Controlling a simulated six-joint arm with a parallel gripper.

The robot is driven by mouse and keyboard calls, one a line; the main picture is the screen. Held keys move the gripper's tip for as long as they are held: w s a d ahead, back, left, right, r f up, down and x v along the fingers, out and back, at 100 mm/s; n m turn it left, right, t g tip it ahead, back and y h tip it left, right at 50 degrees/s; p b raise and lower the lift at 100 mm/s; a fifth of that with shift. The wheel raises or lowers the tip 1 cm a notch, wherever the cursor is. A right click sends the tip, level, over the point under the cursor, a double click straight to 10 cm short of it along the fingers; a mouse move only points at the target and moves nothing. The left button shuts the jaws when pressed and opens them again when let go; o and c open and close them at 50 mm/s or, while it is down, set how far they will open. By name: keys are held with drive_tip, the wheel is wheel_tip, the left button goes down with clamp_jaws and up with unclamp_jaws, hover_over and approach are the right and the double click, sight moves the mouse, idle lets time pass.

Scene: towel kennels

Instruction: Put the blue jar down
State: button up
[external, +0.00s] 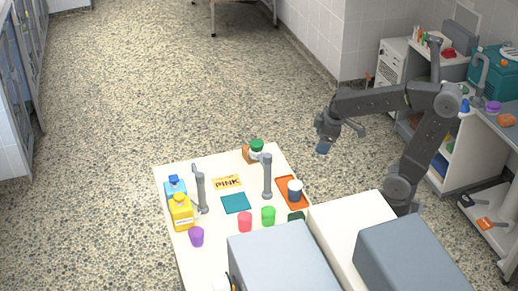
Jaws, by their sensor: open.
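A small jar (295,190) with a dark, possibly navy, body and a pale band stands upright on an orange-red mat (288,205) at the right side of the white table (185,165). It looks like the blue jar, but its colour is hard to tell at this size. My gripper (323,148) is open, up in the air beyond the table's right edge, above and to the right of the jar and apart from it. A small blue-grey patch shows at its tip; I cannot tell whether it is part of the gripper.
Two grey posts (201,193) (267,177) stand on the table. A green-lidded jar (257,146) is at the back. Large grey-topped boxes (285,260) fill the front.

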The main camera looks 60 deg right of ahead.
drive_tip(key=s+r+m+t, duration=0.2)
drive_tip(key=s+r+m, duration=0.2)
drive_tip(key=s, duration=0.2)
drive_tip(key=shift+s+d, duration=0.15)
drive_tip(key=shift+s, duration=0.15)
idle(0.9)
